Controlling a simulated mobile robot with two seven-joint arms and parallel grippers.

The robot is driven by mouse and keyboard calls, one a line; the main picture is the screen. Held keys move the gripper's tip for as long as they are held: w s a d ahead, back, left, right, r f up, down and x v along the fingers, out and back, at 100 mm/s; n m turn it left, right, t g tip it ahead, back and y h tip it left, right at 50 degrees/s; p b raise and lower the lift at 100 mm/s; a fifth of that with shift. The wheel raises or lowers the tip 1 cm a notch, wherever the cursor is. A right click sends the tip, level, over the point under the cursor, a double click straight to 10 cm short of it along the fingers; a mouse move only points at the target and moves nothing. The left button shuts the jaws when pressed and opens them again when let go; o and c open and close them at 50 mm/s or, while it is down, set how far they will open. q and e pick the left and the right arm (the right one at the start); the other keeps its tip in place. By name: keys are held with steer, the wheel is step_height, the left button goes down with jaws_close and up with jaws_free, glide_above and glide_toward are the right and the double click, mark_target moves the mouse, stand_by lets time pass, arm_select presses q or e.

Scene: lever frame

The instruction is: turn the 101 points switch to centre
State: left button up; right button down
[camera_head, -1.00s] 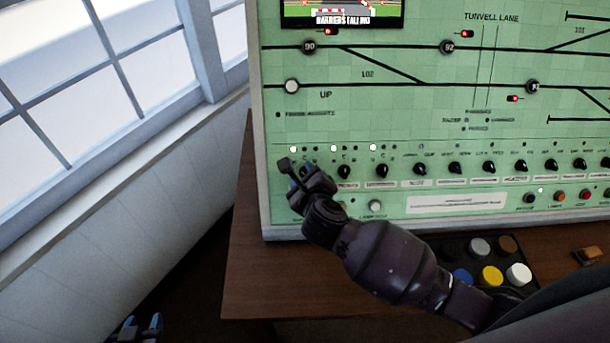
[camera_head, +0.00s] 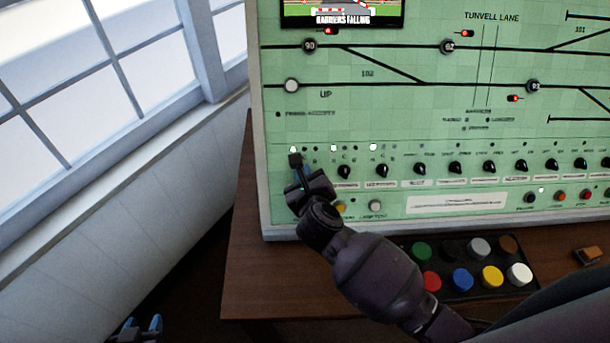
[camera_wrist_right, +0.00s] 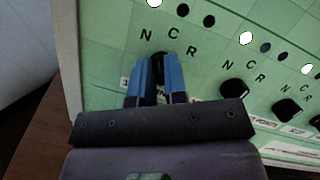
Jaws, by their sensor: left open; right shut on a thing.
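My right gripper (camera_head: 297,168) is at the leftmost knob of the lower switch row on the green panel (camera_head: 330,115). In the right wrist view its two blue fingers (camera_wrist_right: 160,85) are shut on a black switch knob (camera_wrist_right: 158,66), one on each side. The letters N, C and R stand above this knob. The leftmost of the three lamps above it is lit white (camera_wrist_right: 154,3); the other two are dark. The knob's caption is hidden by the gripper, and its pointing direction is unclear. My left gripper (camera_head: 141,326) is open and empty at the bottom left edge.
More black knobs (camera_head: 345,171) run to the right in the same row, close beside the right gripper. A black tray of coloured buttons (camera_head: 448,288) lies on the brown desk (camera_head: 260,290). A window (camera_head: 90,90) is at the left.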

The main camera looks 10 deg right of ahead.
steer(key=m+h, duration=0.1)
steer(key=m, duration=0.2)
steer(key=m+b, duration=0.1)
steer(key=m, duration=0.2)
steer(key=shift+h, duration=0.4)
steer(key=shift+m, duration=0.3)
steer(key=c, duration=1.2)
jaws_free()
steer(key=shift+o, duration=0.2)
steer(key=v, duration=1)
steer(key=shift+s+b, duration=0.3)
steer(key=shift+s, duration=0.1)
